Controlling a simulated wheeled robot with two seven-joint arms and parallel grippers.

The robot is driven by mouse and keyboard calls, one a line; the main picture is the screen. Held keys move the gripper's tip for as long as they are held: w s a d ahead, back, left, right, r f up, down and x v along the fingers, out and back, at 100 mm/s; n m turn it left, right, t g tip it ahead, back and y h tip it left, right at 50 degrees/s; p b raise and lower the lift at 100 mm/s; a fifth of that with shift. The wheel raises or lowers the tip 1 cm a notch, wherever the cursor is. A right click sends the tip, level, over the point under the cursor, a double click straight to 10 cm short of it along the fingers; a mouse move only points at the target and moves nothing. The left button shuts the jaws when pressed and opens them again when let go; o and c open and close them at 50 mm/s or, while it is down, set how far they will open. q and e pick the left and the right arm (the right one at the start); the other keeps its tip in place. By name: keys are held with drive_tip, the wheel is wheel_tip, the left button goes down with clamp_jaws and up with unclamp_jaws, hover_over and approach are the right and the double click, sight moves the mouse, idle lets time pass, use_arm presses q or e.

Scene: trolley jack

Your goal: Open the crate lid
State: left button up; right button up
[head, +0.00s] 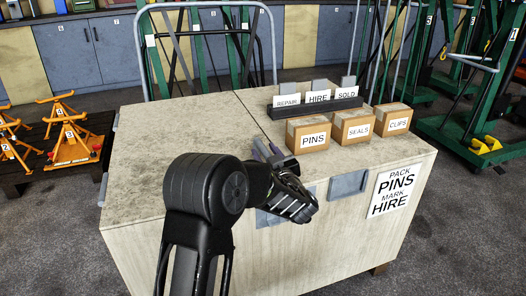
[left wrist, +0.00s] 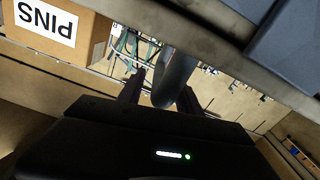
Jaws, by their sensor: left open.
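The large pale wooden crate (head: 330,215) fills the middle of the head view. Its top is split by a dark seam, and the worn lid panel (head: 175,125) left of it lies flat. My left gripper (head: 268,151) is open at the crate's front top edge, near the seam and left of the PINS box. In the left wrist view its two fingers (left wrist: 158,95) stand on either side of a grey rounded piece (left wrist: 175,72), which looks like a handle. Contact cannot be told. My forearm hides part of the crate's front. My right gripper is not in view.
Small boxes marked PINS (head: 308,135), SEALS (head: 352,127) and CLIPS (head: 392,119) stand on the top's right part. Behind them is a dark rack (head: 315,106) with REPAIR, HIRE and SOLD cards. Orange stands (head: 75,140) are left; green jacks (head: 480,120) are right.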

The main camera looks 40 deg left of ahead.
use_arm(q)
drive_tip(key=shift+x, duration=1.05)
drive_tip(key=shift+c, duration=0.3)
clamp_jaws()
drive_tip(key=shift+d+r, duration=0.1)
